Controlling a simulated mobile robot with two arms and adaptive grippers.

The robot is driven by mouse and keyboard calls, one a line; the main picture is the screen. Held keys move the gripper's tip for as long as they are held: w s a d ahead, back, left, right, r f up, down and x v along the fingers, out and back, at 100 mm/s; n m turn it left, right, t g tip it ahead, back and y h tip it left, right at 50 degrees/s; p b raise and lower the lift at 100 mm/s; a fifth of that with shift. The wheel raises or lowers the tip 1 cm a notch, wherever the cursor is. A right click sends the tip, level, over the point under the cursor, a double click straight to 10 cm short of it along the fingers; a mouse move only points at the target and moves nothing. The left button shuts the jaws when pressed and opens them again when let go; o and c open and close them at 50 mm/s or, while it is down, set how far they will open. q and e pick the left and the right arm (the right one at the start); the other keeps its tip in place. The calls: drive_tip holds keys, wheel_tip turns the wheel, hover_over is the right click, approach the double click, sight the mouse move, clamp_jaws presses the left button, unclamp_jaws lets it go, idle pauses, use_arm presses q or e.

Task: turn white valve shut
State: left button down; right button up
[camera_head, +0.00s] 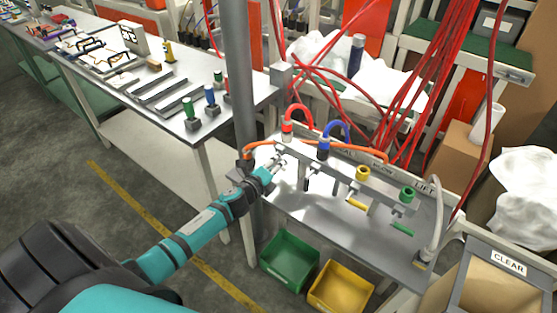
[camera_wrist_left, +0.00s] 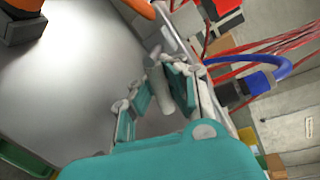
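The metal manifold (camera_head: 335,172) stands on the small bench, with red, blue, yellow and green ports on top. My left gripper (camera_head: 276,165) is at its left end, below the red port. In the left wrist view, my left gripper (camera_wrist_left: 160,97) has its teal fingers apart. A white valve handle (camera_wrist_left: 161,88) shows between the fingers, with no clear contact on both sides. In the head view the gripper mostly hides this handle. A black valve handle (camera_head: 307,184), a yellow one (camera_head: 356,204) and a green one (camera_head: 402,229) are farther right. My right gripper is not in view.
A red hose loop (camera_head: 299,109) and a blue hose loop (camera_head: 337,126) rise above the manifold near my gripper. A grey post (camera_head: 239,80) stands just left. Green (camera_head: 289,262) and yellow (camera_head: 341,288) bins are below the bench front. The bench top in front of the handles looks clear.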

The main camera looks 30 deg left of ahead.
use_arm(q)
drive_tip(key=shift+s+r+n+h+p, duration=0.1)
drive_tip(key=shift+n+h+p, duration=0.1)
drive_tip(key=shift+n+p, duration=0.4)
drive_tip(key=shift+s+r+n+h+p, duration=0.1)
drive_tip(key=shift+n+h+p, duration=0.1)
drive_tip(key=shift+n, duration=0.7)
drive_tip(key=c, duration=1.3)
unclamp_jaws()
drive_tip(key=shift+a+r, duration=0.15)
drive_tip(key=s, duration=0.4)
drive_tip(key=s+r, duration=0.1)
drive_tip(key=s, duration=0.3)
drive_tip(key=s+a+r, duration=0.1)
drive_tip(key=s, duration=0.3)
drive_tip(key=shift+r, duration=0.25)
